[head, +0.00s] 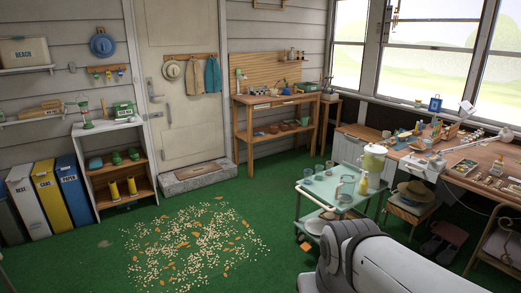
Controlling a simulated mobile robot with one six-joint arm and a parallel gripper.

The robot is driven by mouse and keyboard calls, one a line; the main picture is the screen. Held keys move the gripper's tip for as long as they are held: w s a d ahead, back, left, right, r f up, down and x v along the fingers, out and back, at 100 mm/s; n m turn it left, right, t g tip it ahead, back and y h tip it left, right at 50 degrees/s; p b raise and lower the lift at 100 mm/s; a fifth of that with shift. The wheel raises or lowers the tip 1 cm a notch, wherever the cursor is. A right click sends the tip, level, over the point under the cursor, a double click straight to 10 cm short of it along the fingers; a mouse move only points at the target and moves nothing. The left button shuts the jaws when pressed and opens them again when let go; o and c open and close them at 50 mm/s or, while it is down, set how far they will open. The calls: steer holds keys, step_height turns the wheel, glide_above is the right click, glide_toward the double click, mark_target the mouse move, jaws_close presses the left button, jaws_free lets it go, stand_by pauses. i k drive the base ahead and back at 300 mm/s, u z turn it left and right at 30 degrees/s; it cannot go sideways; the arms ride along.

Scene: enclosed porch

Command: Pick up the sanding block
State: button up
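I cannot make out a sanding block for certain. Many small things lie on the wooden desk (485,158) under the windows at the right, too small to tell apart. The potting bench (262,139) at the back also bears small items. A small orange thing (305,246) lies low by the foot of the trolley, and I cannot tell what it is. A white and dark part of my own arm fills the lower right. My gripper's fingers do not show.
A pale green trolley (341,200) with a jug and cups stands right of centre. Pale and orange bits (190,245) litter the green floor. Bins (52,195) and a shelf (117,203) line the left wall. The middle floor is otherwise open.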

mark_target(392, 143)
steer(key=i, duration=6.65)
steer(key=z, duration=2.15)
steer(key=i, duration=2.05)
